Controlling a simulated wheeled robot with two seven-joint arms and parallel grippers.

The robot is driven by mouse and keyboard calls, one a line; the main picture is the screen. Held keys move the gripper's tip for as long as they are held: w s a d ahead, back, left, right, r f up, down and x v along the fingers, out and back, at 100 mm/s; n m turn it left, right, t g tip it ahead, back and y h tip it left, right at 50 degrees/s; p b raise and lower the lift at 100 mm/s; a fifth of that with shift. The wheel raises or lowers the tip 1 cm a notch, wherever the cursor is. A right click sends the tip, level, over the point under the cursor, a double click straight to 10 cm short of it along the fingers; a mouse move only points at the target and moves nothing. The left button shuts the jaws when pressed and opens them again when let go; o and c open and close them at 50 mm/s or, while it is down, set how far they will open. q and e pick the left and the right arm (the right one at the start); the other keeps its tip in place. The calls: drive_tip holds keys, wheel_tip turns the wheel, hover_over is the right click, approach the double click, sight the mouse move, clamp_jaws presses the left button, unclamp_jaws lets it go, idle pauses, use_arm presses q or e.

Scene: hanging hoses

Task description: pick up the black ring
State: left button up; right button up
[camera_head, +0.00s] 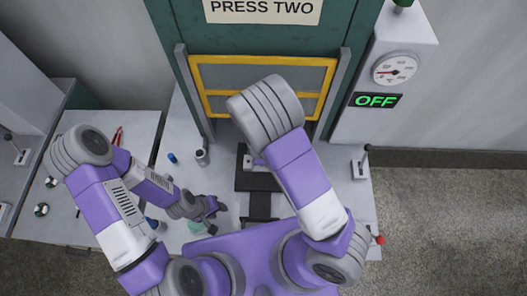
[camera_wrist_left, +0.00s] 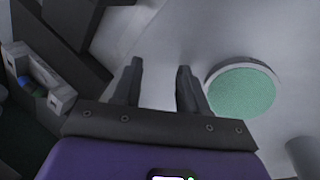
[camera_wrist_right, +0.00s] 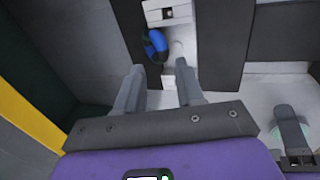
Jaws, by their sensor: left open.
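I cannot make out a black ring in any view. My left gripper (camera_head: 212,206) is low over the light grey table. Its two fingers (camera_wrist_left: 160,68) stand apart with nothing between them, beside a round holder with a green disc (camera_wrist_left: 243,92).
A green press with a yellow-framed guard (camera_head: 215,103) stands at the back. A black fixture (camera_head: 260,206) stands in front of it. A gauge panel with an OFF sign (camera_head: 376,100) is at the right. A small grey cylinder (camera_head: 202,157) and a blue piece (camera_head: 172,158) stand on the table.

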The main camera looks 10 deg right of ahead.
drive_tip(key=x, duration=0.4)
drive_tip(key=shift+s+d+f, duration=0.15)
drive_tip(key=shift+d+f, duration=0.1)
drive_tip(key=shift+f, duration=0.05)
drive_tip(key=shift+w+f, duration=0.25)
drive_tip(key=shift+f, duration=0.2)
clamp_jaws()
